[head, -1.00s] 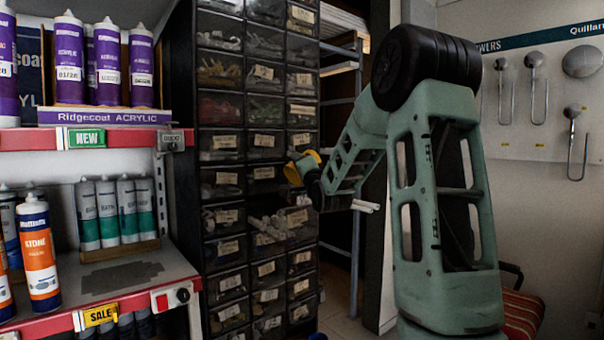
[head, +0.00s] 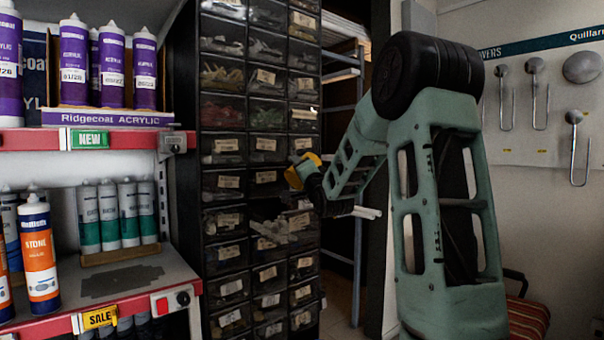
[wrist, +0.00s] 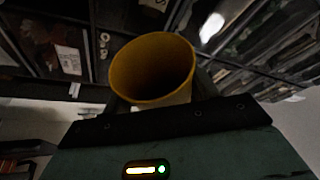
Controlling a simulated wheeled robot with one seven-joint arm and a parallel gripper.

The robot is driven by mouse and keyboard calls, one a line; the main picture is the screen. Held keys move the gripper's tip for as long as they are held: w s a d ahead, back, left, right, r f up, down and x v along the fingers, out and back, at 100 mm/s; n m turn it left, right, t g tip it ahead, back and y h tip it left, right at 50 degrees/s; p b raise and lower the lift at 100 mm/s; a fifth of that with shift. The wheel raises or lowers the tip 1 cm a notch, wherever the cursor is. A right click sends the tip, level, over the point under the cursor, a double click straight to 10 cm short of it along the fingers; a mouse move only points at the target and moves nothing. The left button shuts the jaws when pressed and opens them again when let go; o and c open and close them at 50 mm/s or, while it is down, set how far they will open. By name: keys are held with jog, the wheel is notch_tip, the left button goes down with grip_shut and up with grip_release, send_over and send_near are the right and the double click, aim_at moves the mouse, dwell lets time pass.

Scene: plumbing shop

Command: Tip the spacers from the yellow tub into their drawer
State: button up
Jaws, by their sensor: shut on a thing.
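The yellow tub (head: 303,168) is held tilted in front of the dark drawer cabinet in the head view. In the wrist view the tub (wrist: 152,70) shows its round mouth and a bare inner wall. No spacers can be made out inside, and its bottom is not clear. My gripper (head: 311,174) is shut on the tub; its fingertips are mostly hidden behind the tub in the wrist view. Just below the tub, a drawer (head: 283,228) seems pulled out, with pale pieces in it. I cannot tell whether these are spacers, nor read the drawer labels.
The drawer cabinet (head: 224,183) holds several columns of labelled clear-front drawers. A shelf unit (head: 135,285) with sealant cartridges stands close on the left. A blue-grey rack (head: 357,235) stands behind my arm. Shower heads (head: 534,66) hang on the right wall.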

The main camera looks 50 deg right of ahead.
jog(key=shift+r, duration=0.65)
jog(key=shift+f+b, duration=0.5)
jog(key=shift+f, duration=0.2)
jog(key=shift+r, duration=0.25)
jog(key=shift+f+b, duration=0.3)
jog(key=shift+b, duration=0.15)
jog(key=shift+r+p, duration=0.3)
jog(key=shift+r, duration=0.35)
jog(key=shift+f+b, duration=0.7)
jog(key=shift+f, duration=0.05)
jog(key=shift+r, duration=0.2)
